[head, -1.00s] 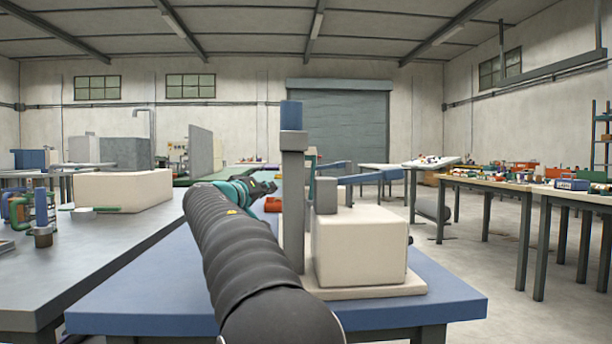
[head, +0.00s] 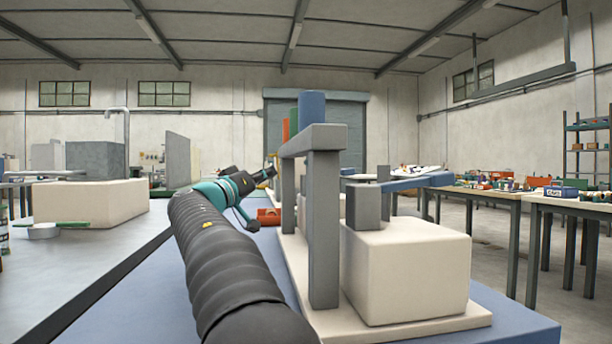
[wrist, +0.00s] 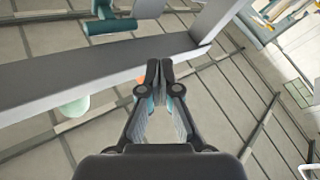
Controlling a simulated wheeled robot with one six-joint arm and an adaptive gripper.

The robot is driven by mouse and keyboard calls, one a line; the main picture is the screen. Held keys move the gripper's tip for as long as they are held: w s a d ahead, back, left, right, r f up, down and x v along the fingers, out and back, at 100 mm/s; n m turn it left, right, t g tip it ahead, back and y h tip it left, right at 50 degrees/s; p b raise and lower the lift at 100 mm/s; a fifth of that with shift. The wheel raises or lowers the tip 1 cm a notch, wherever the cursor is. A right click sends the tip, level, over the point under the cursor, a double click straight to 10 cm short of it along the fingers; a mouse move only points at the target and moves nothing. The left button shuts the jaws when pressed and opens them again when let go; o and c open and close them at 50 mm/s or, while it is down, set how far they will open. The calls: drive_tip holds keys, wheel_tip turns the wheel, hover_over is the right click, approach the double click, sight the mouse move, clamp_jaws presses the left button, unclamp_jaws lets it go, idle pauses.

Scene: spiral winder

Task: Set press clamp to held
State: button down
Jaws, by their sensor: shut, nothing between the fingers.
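A press stands on the blue table, with a grey upright frame (head: 323,215), a cream block (head: 410,270) and coloured cylinders on top, the nearest a blue one (head: 311,107). I cannot tell for sure which part is the press clamp. My gripper (head: 270,172) is at the far end of my arm, left of the frame. In the wrist view my gripper (wrist: 159,66) is shut and empty, in front of a grey bar (wrist: 105,75); contact cannot be told.
A red tray (head: 268,215) lies on the blue table (head: 235,310) beyond my arm. A grey bench with a cream block (head: 92,202) stands at the left. Tables with loose parts (head: 500,195) stand at the right. Open floor shows between them.

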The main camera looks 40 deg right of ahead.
idle(0.3)
drive_tip(key=s+d, duration=0.4)
drive_tip(key=d, duration=0.3)
drive_tip(key=shift+s+d, duration=0.3)
drive_tip(key=shift+s, duration=0.05)
idle(1.5)
drive_tip(key=shift+s+d+b, duration=0.25)
drive_tip(key=shift+d+b, duration=0.1)
drive_tip(key=shift+d, duration=0.1)
